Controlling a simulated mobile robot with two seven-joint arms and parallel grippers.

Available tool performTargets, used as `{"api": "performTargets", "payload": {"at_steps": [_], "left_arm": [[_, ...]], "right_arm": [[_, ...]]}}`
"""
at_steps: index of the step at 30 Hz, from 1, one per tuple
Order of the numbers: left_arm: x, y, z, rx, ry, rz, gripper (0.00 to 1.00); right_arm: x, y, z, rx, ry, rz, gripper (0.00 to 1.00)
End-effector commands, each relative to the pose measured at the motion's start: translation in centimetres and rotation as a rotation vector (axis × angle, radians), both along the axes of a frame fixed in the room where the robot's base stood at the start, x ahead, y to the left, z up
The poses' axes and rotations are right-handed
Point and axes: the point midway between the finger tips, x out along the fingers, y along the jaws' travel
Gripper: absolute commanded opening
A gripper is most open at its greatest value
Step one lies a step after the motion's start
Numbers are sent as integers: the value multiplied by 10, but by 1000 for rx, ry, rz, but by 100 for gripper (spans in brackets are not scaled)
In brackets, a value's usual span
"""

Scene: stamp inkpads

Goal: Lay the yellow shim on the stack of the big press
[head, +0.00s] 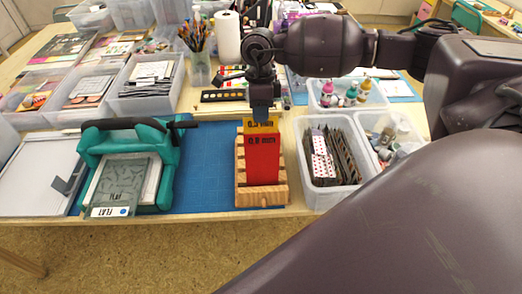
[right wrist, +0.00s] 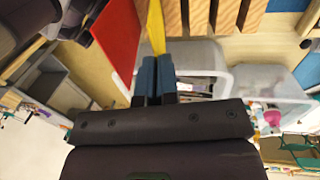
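The yellow shim (head: 262,125) stands upright in a wooden rack (head: 262,198), behind the red shim (head: 262,160), which hides most of it. My right gripper (head: 263,105) points down at its top edge. In the right wrist view the fingers (right wrist: 155,75) are closed on the edge of the yellow shim (right wrist: 156,28), with the red shim (right wrist: 115,35) beside it. The big press (head: 170,165) is teal with a dark handle and stands left of the rack. A grey-green stack (head: 125,180) with a plate marked FLAT lies on its bed. My left gripper is not in view.
A blue mat (head: 210,165) lies between press and rack. A clear bin of patterned cards (head: 335,165) stands close right of the rack. A grey flat tray (head: 35,175) is left of the press. A cup of brushes (head: 198,65) and a paint set stand behind.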

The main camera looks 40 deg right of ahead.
Motion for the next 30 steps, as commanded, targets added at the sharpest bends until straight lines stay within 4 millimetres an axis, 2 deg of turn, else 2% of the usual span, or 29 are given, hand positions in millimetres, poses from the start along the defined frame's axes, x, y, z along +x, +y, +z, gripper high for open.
{"api": "performTargets", "payload": {"at_steps": [30], "left_arm": [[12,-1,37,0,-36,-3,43]], "right_arm": [[10,-6,66,0,-1,0,0]]}}
